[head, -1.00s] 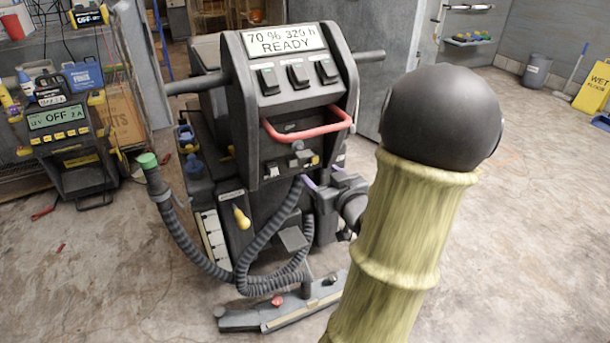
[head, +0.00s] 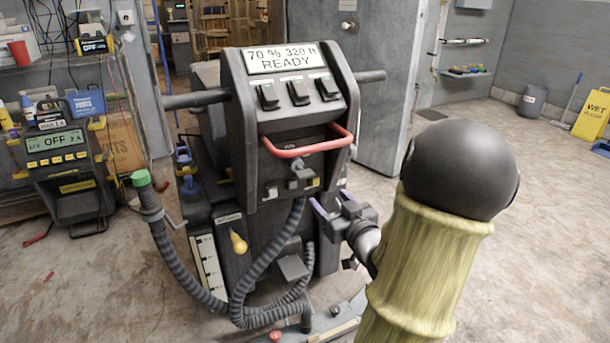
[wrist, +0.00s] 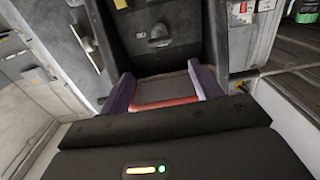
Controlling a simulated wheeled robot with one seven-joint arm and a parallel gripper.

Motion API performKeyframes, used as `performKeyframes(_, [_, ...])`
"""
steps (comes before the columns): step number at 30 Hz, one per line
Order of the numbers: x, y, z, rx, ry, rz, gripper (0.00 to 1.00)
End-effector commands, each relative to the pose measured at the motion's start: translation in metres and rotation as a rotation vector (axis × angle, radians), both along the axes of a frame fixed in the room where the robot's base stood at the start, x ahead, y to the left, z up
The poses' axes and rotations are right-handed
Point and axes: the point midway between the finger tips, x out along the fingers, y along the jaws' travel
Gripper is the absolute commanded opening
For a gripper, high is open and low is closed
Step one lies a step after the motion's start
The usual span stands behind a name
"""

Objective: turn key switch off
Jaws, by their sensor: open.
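The dark grey floor machine (head: 290,135) stands in the middle of the head view, its display (head: 281,57) reading "70 % 320 h READY". Below its red handle (head: 300,148) is a small recessed panel with a grey knob-like part (head: 300,180), which looks like the key switch; its position is too small to read. My gripper (head: 331,202) is open and empty, just below and right of that panel. In the wrist view, its two purple fingers (wrist: 163,85) stand apart, with a red bar visible between them. A grey protruding part (wrist: 158,36) lies beyond them.
Three dark rocker switches (head: 298,92) sit above the handle. A ribbed hose (head: 190,275) hangs at the machine's left front. A charger reading "OFF" (head: 66,143) stands at left. A yellow wet-floor sign (head: 592,115) is far right.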

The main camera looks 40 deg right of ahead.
Motion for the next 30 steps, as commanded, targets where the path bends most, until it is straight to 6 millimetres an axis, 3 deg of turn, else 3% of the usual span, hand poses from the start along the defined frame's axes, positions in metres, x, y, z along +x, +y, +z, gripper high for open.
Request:
performKeyframes(21, [0.123, -0.029, -0.003, 0.001, -0.002, 0.001, 0.64])
performKeyframes(30, [0.142, -0.034, 0.000, 0.001, 0.000, -0.001, 0.64])
